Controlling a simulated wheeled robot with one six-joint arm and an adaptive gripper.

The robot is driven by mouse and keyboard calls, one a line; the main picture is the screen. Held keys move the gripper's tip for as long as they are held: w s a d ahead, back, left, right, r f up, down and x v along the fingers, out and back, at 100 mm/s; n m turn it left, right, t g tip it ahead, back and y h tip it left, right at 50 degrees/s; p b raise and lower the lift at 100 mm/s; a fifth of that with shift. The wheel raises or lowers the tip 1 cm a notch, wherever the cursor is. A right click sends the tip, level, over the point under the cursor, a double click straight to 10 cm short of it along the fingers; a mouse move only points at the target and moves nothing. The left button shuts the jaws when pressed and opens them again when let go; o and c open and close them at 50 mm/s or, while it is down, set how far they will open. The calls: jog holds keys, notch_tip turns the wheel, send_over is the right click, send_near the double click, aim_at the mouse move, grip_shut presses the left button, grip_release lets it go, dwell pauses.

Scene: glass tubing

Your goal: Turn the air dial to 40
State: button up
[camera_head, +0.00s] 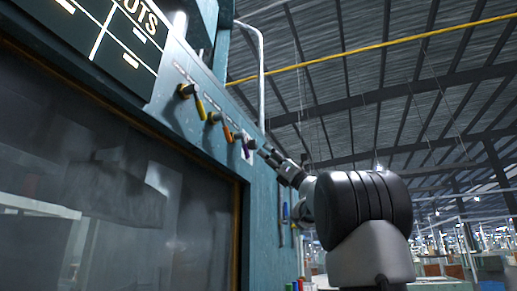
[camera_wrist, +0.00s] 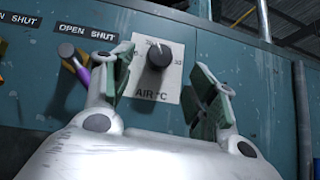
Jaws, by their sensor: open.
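The air dial (camera_wrist: 160,57) is a round black knob on a white plate (camera_wrist: 171,82) marked "AIR °C", fixed to the teal panel. A light mark shows near the knob's top; the number it points at is too small to read surely. My gripper (camera_wrist: 163,68) is open, with one finger to the left of the knob and one to the right, and nothing between the pads. The fingers appear apart from the knob. In the head view my gripper (camera_head: 266,152) is by the panel's right end, and the dial cannot be made out there.
A purple-handled valve (camera_wrist: 76,65) labelled "OPEN SHUT" sits just left of my left finger. Yellow (camera_head: 198,106) and orange (camera_head: 227,133) valve handles continue along the panel. A dark vertical pipe (camera_wrist: 302,115) stands to the right; tools hang below my arm.

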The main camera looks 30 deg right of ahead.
aim_at(256, 145)
jog(key=x, duration=0.6)
jog(key=shift+w+a+r, duration=0.1)
jog(key=shift+w+r, duration=0.1)
jog(key=shift+r, duration=0.05)
jog(key=shift+c, duration=0.5)
jog(key=c, duration=0.9)
